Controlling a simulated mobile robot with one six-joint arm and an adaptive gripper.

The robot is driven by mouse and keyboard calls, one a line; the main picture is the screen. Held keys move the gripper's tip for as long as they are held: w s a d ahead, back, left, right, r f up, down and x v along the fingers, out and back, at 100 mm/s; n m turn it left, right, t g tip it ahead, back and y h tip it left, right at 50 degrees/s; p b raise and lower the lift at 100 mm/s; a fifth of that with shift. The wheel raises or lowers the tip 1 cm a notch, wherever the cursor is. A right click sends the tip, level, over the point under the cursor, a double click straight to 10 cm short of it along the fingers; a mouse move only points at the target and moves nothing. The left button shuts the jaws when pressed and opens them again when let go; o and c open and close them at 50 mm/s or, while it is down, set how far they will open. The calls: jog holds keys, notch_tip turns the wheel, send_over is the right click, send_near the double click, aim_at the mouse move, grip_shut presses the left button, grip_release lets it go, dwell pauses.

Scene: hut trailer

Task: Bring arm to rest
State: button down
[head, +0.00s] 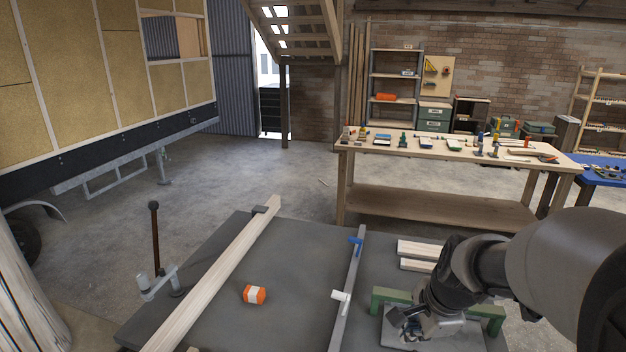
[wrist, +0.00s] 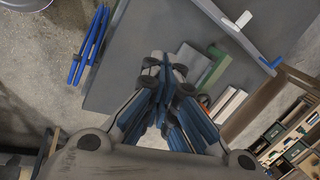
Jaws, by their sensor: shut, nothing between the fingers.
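My arm enters the head view from the right edge and bends down over the right part of the dark grey table (head: 300,290). My gripper (head: 408,328) is at its end, low in that view, in front of a green bar (head: 390,295). Its fingers are partly hidden by my own wrist. In the wrist view my gripper (wrist: 166,72) shows its blue-padded fingers together with nothing held. The green bar (wrist: 213,73) lies just beyond and to the right of the fingertips there. I cannot tell how high the fingertips are above the table.
A long pale beam (head: 215,275), an orange-and-white roll (head: 254,294) and a grey rail (head: 347,290) with blue and white clamps lie on the table. Pale boards (head: 418,248) lie near my arm. A wooden workbench (head: 440,150) with tools stands behind.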

jog(key=s+a+r+n+b, duration=0.2)
jog(key=s+a+n, duration=0.1)
jog(key=s+n, duration=0.5)
jog(key=s+a+r+n+b, duration=0.2)
jog(key=s+n, duration=0.7)
jog(key=s, duration=0.4)
jog(key=shift+s+a+t+h, duration=0.3)
jog(key=shift+a+t+h, duration=0.1)
jog(key=c, duration=2.4)
grip_release()
